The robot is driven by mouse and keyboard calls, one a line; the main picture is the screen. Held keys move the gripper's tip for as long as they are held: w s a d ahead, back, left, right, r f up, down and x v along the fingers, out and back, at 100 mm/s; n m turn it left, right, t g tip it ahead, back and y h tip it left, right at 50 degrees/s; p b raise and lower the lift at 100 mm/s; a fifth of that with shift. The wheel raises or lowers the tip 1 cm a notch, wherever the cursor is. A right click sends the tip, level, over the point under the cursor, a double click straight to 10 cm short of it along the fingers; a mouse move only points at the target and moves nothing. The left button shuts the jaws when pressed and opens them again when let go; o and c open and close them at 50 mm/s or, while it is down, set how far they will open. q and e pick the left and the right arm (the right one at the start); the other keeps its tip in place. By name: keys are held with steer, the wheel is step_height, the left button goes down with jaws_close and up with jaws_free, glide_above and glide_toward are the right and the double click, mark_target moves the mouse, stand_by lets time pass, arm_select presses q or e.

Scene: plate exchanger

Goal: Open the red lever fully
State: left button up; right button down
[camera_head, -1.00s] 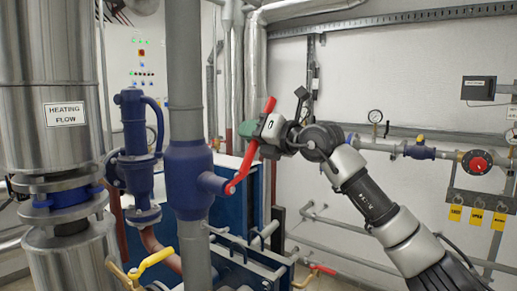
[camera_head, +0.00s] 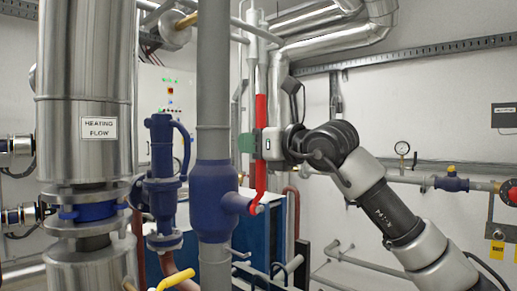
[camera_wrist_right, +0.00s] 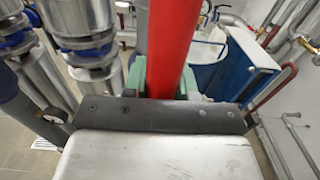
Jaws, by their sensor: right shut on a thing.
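The red lever (camera_head: 261,120) stands nearly upright in the head view, rising from its pivot on the blue valve body (camera_head: 213,200) on the grey vertical pipe. My right gripper (camera_head: 254,143) is shut on the lever around its middle, coming in from the right. In the right wrist view, the red lever (camera_wrist_right: 172,45) passes between the two green fingers (camera_wrist_right: 162,78) of my right gripper. My left gripper is in neither current view.
A large metal pipe labelled HEATING FLOW (camera_head: 98,128) stands at the left. A blue pump-like fitting (camera_head: 164,180) and a yellow lever (camera_head: 177,280) are near the valve. A blue plate exchanger (camera_head: 258,228) stands behind it.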

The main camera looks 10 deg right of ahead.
steer(key=shift+a, duration=0.1)
stand_by(0.3)
steer(key=c, duration=0.9)
jaws_free()
steer(key=shift+s+a, duration=0.1)
steer(key=b+v, duration=0.4)
steer(key=v, duration=0.6)
steer(key=shift+s+d, duration=0.3)
steer(key=shift+f, duration=0.1)
